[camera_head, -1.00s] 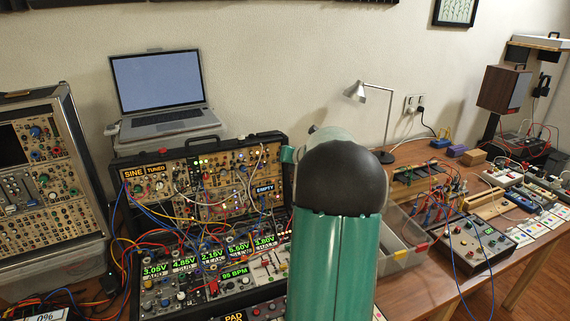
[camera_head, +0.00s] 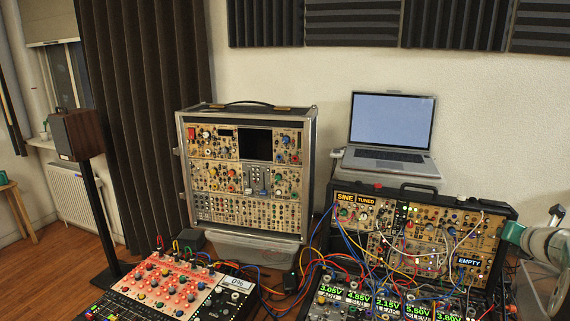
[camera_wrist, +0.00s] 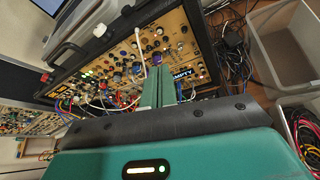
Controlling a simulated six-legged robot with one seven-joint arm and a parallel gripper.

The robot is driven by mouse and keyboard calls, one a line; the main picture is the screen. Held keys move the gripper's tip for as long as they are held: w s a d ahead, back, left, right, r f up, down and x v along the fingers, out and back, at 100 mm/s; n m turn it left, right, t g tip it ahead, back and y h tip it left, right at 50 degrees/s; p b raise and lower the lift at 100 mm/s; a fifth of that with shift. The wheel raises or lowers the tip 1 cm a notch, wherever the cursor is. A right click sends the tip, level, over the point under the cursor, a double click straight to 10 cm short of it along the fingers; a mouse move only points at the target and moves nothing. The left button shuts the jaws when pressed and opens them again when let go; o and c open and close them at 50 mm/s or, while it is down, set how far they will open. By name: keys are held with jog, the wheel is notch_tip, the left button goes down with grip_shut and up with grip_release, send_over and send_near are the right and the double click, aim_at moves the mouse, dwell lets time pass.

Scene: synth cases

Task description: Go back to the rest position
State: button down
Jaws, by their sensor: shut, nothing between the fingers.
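My gripper (camera_wrist: 160,78) shows in the wrist view with its two green fingers together and nothing between them. It is in front of the patched synth case (camera_wrist: 125,65), whose cables pass behind the fingers; I cannot tell the distance. In the head view a part of my arm shows at the right edge, beside the synth case (camera_head: 415,228) with the "SINE TUNED" and "EMPTY" labels.
A laptop (camera_head: 390,130) stands on a box behind the case. A tall synth case (camera_head: 247,170) stands left of it, with a red-lit panel (camera_head: 160,285) in front. A speaker (camera_head: 77,135) is far left. A grey bin (camera_wrist: 285,45) lies right in the wrist view. Loose cables cross the table.

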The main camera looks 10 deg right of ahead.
jog(key=a+r+n+g+y, duration=0.1)
jog(key=a+r+n+y, duration=0.15)
jog(key=a+n, duration=1.1)
jog(key=a+r+n+g+y, duration=0.1)
jog(key=a+n+y, duration=0.4)
jog(key=a, duration=1.5)
jog(key=s+a+f+n+g+h, duration=0.1)
jog(key=s+a+n+g, duration=0.2)
jog(key=s+a+n, duration=0.7)
jog(key=s+a+f+n+h, duration=0.1)
jog(key=s+a+f+n, duration=0.1)
jog(key=s+n, duration=0.3)
jog(key=s+a+f+n+g+h, duration=0.1)
jog(key=s+a+n, duration=0.4)
jog(key=n, duration=0.5)
jog(key=shift+s+a+f+n, duration=0.15)
jog(key=shift+f+n, duration=0.2)
jog(key=shift+f, duration=0.3)
